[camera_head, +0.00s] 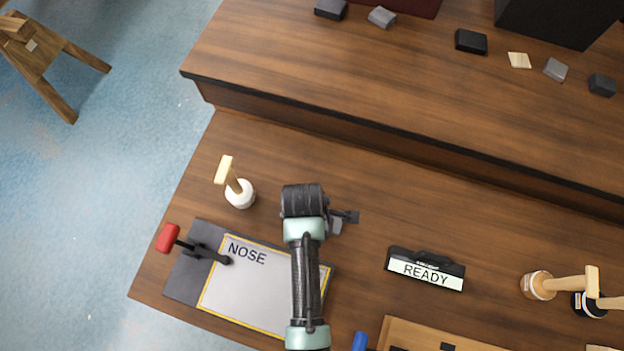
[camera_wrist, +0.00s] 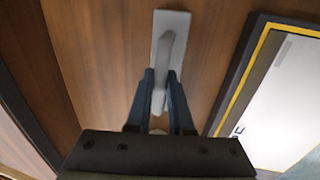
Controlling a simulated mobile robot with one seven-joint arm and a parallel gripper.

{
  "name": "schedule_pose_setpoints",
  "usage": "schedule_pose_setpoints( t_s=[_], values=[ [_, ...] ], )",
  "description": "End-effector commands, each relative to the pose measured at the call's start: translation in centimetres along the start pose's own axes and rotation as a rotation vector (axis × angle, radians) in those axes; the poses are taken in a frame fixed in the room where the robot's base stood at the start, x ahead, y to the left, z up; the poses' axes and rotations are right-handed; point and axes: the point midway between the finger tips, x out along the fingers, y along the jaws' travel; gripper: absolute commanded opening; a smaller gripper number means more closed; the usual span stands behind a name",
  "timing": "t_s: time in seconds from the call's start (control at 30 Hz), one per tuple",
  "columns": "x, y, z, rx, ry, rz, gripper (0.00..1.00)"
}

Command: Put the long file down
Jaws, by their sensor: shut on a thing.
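The long file (camera_wrist: 172,20) is a pale grey flat bar with a curved grip, seen in the wrist view. My gripper (camera_wrist: 160,80) is shut on its grip, with one dark finger on each side. In the head view my gripper (camera_head: 345,216) is over the bare wooden bench, right of and behind the NOSE board. Only a small grey bit shows there, and my arm hides most of the file. I cannot tell whether the file touches the wood.
The NOSE board (camera_head: 228,294) with a red-handled clamp (camera_head: 168,238) is at the front left. A white-based wooden tool (camera_head: 240,194) stands behind it. A READY sign (camera_head: 426,270) stands to the right. A raised step (camera_head: 400,140) runs behind. Bare wood lies between.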

Motion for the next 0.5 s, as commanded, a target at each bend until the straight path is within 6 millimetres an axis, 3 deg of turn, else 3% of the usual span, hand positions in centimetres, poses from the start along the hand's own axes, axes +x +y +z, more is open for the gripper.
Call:
schedule_pose_setpoints(
  t_s=[0.4, 0.43, 0.5],
  values=[
    [0.53, 0.04, -0.05, 0.000, 0.001, 0.004, 0.00],
    [0.55, -0.05, -0.02, 0.000, 0.001, 0.002, 0.23],
    [0.52, -0.05, -0.02, 0.000, 0.000, 0.002, 0.35]
  ],
)
